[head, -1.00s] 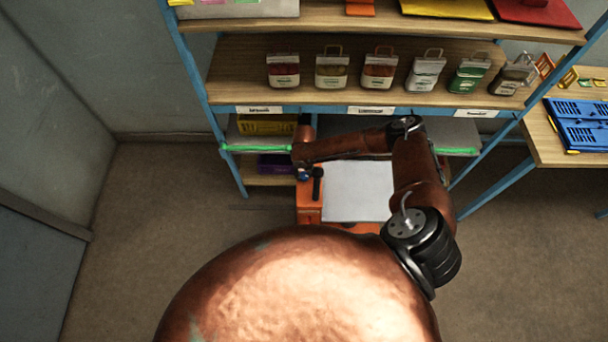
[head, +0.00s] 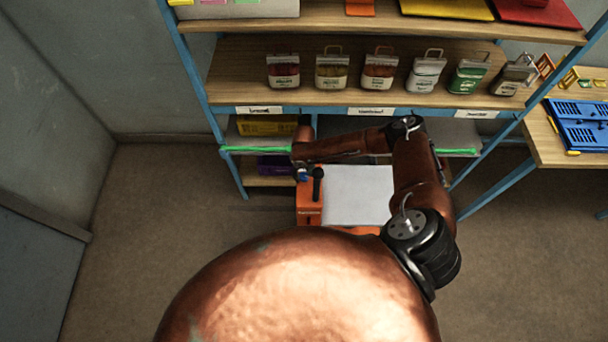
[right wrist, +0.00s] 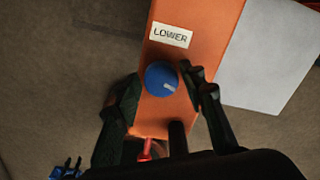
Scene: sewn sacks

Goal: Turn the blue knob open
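The blue knob (right wrist: 161,78) is round with a pale mark toward its lower right. It sits on an orange housing (right wrist: 196,22) below a white label (right wrist: 170,35) reading "LOWER". My right gripper (right wrist: 161,75) is open, one finger on each side of the knob. The right fingertip is close to the knob's edge; a narrow gap shows on the left. I cannot tell whether either finger touches it. In the head view, a small blue patch (head: 303,176) shows under my right wrist on the orange housing (head: 309,212). My left gripper is not in view.
A black lever (head: 317,184) stands beside the knob. A pale flat panel (head: 358,194) adjoins the housing on the right. A shelf rack (head: 350,112) with several small packs stands behind, and a table with a blue tray (head: 580,124) is at right. Floor at left is clear.

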